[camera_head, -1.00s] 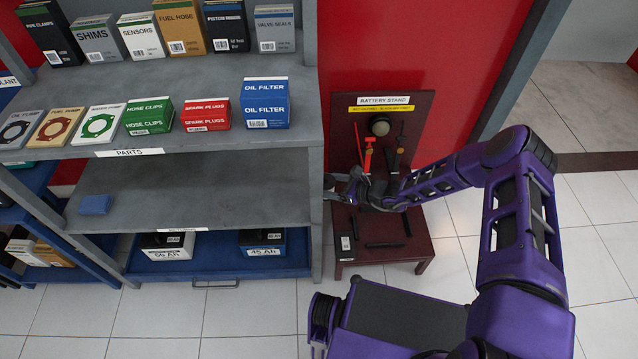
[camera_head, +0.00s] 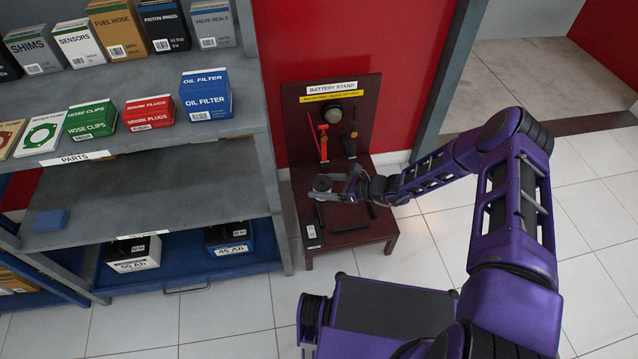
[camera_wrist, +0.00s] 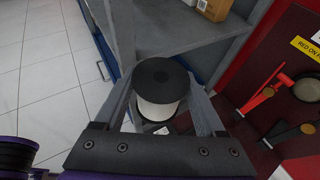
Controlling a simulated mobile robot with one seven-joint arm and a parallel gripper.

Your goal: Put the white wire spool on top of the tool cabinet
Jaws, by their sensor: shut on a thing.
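The white wire spool (camera_wrist: 158,108), with a dark round flange on top, sits between the two fingers of my gripper (camera_wrist: 166,110) in the wrist view. The gripper is shut on it and holds it upright. In the head view my gripper (camera_head: 337,183) is in front of the battery stand, and the dark flange of the spool (camera_head: 322,183) shows at its tip. The spool's white side is mostly hidden there. I cannot make out the tool cabinet in these views.
The dark red battery stand (camera_head: 367,232) is just beneath and behind my gripper, with red and black clamps upright on it. A grey parts shelf (camera_head: 150,185) with several boxes stands to the left. A red wall is behind. Tiled floor (camera_head: 455,250) is open to the right.

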